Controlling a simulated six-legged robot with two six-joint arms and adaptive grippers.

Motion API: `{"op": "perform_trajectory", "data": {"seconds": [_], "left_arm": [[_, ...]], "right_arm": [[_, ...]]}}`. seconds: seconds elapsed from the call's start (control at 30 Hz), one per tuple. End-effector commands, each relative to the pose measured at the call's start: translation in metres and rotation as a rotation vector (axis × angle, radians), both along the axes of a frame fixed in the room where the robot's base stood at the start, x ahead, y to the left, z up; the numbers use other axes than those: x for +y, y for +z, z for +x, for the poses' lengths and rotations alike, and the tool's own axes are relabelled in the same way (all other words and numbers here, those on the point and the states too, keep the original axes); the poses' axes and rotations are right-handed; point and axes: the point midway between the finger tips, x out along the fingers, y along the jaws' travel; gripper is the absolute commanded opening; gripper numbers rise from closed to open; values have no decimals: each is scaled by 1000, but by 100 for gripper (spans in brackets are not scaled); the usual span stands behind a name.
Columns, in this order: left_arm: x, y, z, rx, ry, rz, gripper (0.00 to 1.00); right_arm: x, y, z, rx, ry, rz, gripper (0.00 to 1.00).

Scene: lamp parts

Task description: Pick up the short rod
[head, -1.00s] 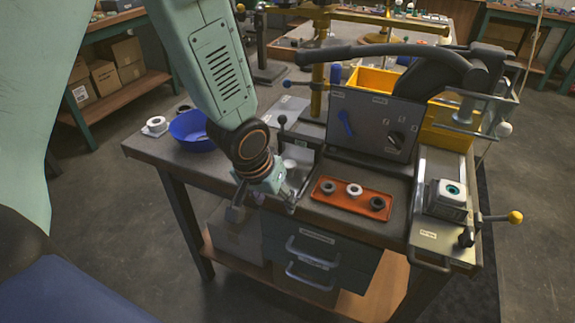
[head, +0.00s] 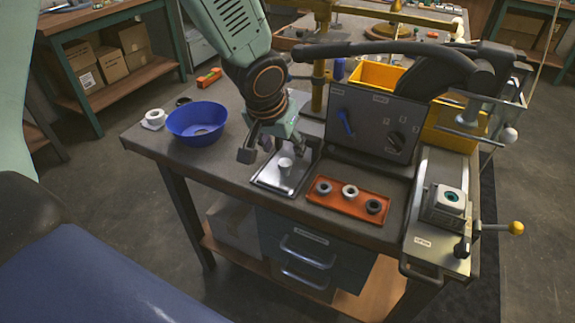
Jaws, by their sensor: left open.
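A small light cylinder (head: 285,166), which may be the short rod, stands upright on a shallow metal tray (head: 268,184) on the bench. My left gripper (head: 267,150) is open and points down over the tray's back left part. It is just left of and behind the cylinder, and I cannot tell whether they touch. The far finger is partly hidden by the gripper's body. No other thing that looks like a short rod is clear to me. My right gripper is not in view.
A blue bowl (head: 196,122) and a white ring (head: 154,118) stand at the left. An orange tray (head: 331,202) with three rings lies to the right. Behind it stands a grey panel (head: 372,125) with a blue lever. A fixture (head: 441,215) stands at the right edge.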

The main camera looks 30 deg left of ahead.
Motion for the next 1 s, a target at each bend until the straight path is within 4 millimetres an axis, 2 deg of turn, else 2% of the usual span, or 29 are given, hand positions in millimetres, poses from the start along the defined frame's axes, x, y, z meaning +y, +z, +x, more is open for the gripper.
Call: {"op": "perform_trajectory", "data": {"seconds": [0.03, 0.5, 0.83, 1.0], "left_arm": [[0, -9, 1, 2, 0, -1, 56], [3, -58, 16, 1, -2, 0, 56], [2, -61, 20, 0, -1, -1, 56], [2, -61, 20, 0, -1, -1, 41]], "right_arm": [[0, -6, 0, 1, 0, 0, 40], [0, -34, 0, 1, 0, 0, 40], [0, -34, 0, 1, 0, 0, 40], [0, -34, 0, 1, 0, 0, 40]]}}
